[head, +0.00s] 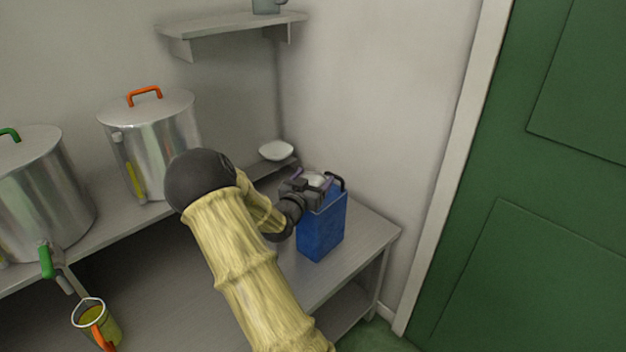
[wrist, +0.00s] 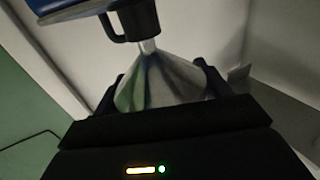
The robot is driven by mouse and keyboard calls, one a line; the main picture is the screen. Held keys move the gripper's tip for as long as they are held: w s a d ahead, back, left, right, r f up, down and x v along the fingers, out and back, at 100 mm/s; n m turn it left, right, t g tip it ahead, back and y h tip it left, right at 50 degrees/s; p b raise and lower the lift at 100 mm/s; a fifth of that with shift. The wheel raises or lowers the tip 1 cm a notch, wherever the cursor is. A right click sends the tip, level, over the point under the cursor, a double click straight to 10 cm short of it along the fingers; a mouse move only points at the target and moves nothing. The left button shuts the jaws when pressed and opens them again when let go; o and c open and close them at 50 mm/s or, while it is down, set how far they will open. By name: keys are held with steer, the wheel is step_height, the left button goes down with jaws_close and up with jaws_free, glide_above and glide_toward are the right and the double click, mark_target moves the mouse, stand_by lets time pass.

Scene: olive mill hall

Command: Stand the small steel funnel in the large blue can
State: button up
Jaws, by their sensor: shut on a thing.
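The large blue can (head: 322,228) stands upright on the lower steel bench, near its right end. It has a black handle and a black neck; part of it shows at the top left of the wrist view (wrist: 45,8). My gripper (head: 312,184) is just above the can's top, its fingers shut on the small steel funnel (wrist: 160,84). In the head view only a pale bit of the funnel (head: 316,180) shows between the fingers. In the wrist view its spout meets the black neck; I cannot tell whether the tip is inside.
A white bowl (head: 276,150) sits on the raised ledge (head: 85,236) behind, beside two steel vats (head: 160,135). A jug of yellow-green liquid (head: 97,322) is at the lower left. The wall is close behind the can; a green door (head: 540,200) is at right.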

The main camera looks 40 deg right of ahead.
steer(key=shift+f, duration=0.25)
steer(key=o, duration=1)
steer(key=shift+o, duration=0.2)
steer(key=shift+a, duration=0.1)
steer(key=v, duration=1.7)
steer(key=shift+s+b, duration=0.15)
steer(key=shift+b, duration=0.15)
steer(key=shift+a, duration=0.1)
steer(key=v, duration=1.7)
steer(key=shift+s+p, duration=0.2)
steer(key=shift+p, duration=0.1)
steer(key=shift+a, duration=0.15)
